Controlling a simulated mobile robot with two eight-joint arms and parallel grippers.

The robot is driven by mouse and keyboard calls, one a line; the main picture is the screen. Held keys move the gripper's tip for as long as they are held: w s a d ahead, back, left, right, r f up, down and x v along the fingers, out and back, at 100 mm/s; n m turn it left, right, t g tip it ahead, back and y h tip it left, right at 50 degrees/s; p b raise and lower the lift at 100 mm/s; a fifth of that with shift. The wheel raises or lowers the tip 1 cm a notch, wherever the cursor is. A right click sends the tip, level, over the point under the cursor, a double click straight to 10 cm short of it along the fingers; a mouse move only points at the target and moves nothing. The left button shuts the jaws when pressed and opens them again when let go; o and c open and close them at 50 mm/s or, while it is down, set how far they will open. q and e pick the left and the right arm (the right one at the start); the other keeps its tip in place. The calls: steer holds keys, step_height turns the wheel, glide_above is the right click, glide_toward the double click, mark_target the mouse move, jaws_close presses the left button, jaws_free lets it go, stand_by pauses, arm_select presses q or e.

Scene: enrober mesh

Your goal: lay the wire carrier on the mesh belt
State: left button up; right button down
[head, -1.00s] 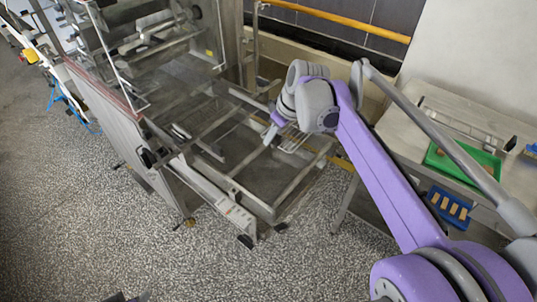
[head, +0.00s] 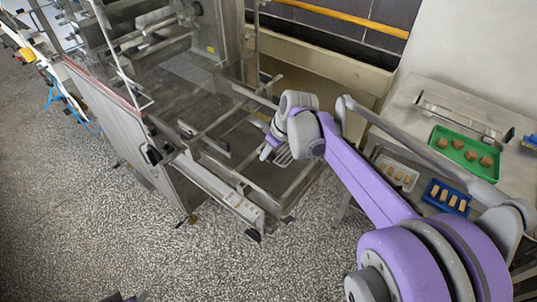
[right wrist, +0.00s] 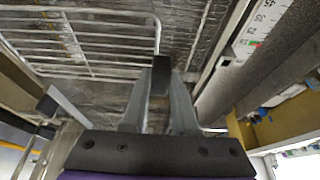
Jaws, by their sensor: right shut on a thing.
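My right gripper (head: 268,148) is shut on the wire carrier (head: 284,157), a small pale wire grid, and holds it over the open front frame of the machine. The arm and wrist hide part of the carrier in the head view. In the right wrist view the carrier (right wrist: 85,40) spreads out from the shut fingertips (right wrist: 160,75) to the upper left. The mesh belt (head: 190,75) is a grey surface between the machine's side frames. I cannot tell whether the carrier touches anything below it. My left gripper is not in view.
A side table (head: 410,105) on the right bears a green tray (head: 462,137) with brown pieces. A blue tray (head: 447,197) and a pale tray (head: 397,173) with light pieces are near its front. Metal rails (head: 225,190) edge the machine. Open speckled floor (head: 130,220) lies in front.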

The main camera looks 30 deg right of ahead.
steer(key=shift+f, duration=0.75)
steer(key=shift+f, duration=0.25)
steer(key=c, duration=0.7)
jaws_free()
steer(key=shift+r, duration=0.15)
steer(key=v, duration=1.2)
steer(key=s+a+f+m, duration=0.1)
steer(key=s+a+f, duration=0.3)
steer(key=s, duration=0.1)
steer(key=s+a+f+m+t+h, duration=0.1)
steer(key=s+a+f+m, duration=0.1)
steer(key=s+a+f, duration=0.2)
steer(key=s+a+f+m, duration=0.1)
steer(key=s+a+f, duration=0.3)
steer(key=s+f, duration=0.1)
steer(key=shift+s+f+m+t+h+p, duration=0.3)
steer(key=shift+s+f+t+p, duration=0.1)
steer(key=shift+s, duration=0.15)
